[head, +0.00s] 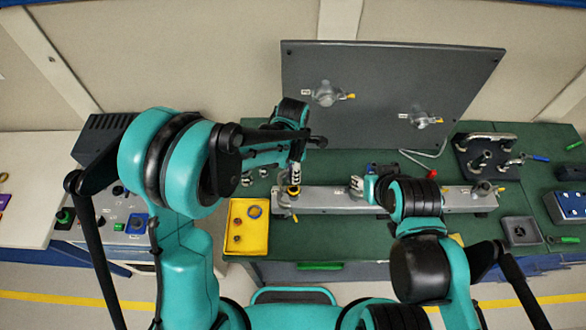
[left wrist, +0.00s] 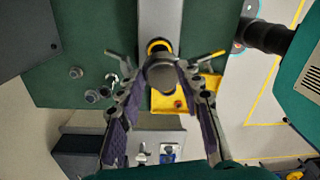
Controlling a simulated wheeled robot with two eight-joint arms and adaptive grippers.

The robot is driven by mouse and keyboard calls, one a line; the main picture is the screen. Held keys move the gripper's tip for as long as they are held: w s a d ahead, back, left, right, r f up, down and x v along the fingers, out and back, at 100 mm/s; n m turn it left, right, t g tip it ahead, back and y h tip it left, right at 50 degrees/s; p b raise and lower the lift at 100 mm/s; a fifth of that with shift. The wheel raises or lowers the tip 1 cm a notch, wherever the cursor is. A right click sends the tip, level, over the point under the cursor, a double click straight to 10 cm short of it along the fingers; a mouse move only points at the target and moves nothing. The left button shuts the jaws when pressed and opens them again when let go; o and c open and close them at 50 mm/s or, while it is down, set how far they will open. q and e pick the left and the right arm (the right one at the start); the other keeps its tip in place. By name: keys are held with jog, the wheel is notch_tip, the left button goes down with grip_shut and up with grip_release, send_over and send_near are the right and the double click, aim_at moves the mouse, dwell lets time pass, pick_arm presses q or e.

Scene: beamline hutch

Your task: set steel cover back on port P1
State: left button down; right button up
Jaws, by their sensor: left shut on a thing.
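A long grey beam pipe (head: 330,198) lies across the green bench. Its left end carries a port with a yellow ring (head: 293,190), which also shows in the left wrist view (left wrist: 158,45). My left gripper (head: 295,178) is above that end. In the left wrist view its two fingers (left wrist: 161,84) close on a round grey steel cover (left wrist: 161,75). The cover overlaps the yellow ring in that view; whether it touches the port I cannot tell. My right arm reaches over the middle of the pipe, and its fingers are not clear to see.
A yellow tray (head: 262,240) with a ring and small parts lies in front of the left pipe end. A grey upright panel (head: 390,75) stands behind. A dark fixture (head: 485,155) and a grey square dish (head: 521,231) are at right. Small knobs lie left of the port.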

aim_at(294, 187)
pick_arm(q)
jog(key=shift+f+b, duration=1.6)
jog(key=shift+f, duration=1.5)
jog(key=shift+f+b, duration=0.5)
jog(key=shift+b, duration=0.05)
jog(key=c, duration=0.9)
grip_release()
